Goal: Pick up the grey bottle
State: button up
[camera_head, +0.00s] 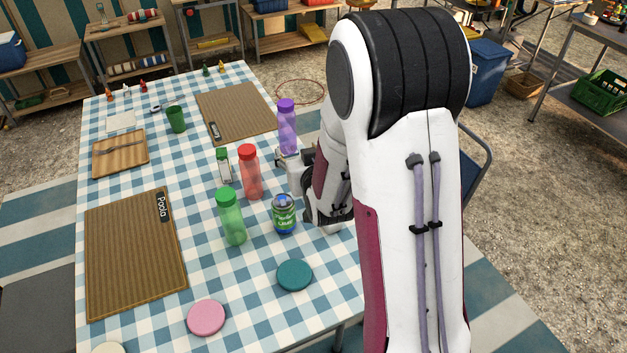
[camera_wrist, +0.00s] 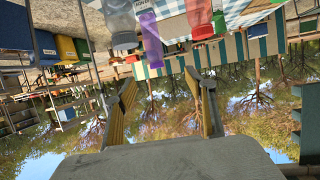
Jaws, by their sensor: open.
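The grey bottle (camera_wrist: 118,14) shows at the top of the wrist view, translucent and cut off by the frame edge. I cannot make it out in the head view, where my arm covers part of the table. My gripper (camera_wrist: 160,84) is open in the wrist view, with nothing between its fingers. The grey bottle lies beyond the fingertips, up and to the left in that view, apart from them. In the head view the gripper end is at the table's right side, partly hidden by my arm.
A purple bottle (camera_head: 286,127), red bottle (camera_head: 250,173), green bottle (camera_head: 231,217) and can (camera_head: 284,214) stand close around the gripper. The purple bottle (camera_wrist: 151,42) is beside the grey one in the wrist view. A teal disc (camera_head: 294,275) and brown mats (camera_head: 130,260) lie on the checked table.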

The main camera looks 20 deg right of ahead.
jog(key=s+d+f+t+h, duration=0.2)
jog(key=d+f+t, duration=0.1)
jog(key=f, duration=0.7)
jog(key=shift+s+d+f+m+t, duration=0.15)
jog(key=shift+d+f+m+t, duration=0.2)
jog(key=shift+d, duration=0.55)
jog(key=shift+r, duration=0.1)
jog(key=x, duration=0.2)
jog(key=shift+w+d, duration=0.1)
jog(key=shift+w, duration=0.2)
jog(key=shift+r+x, duration=0.25)
jog(key=shift+x, duration=1.05)
jog(key=shift+r+x, duration=0.25)
jog(key=shift+x, duration=1.05)
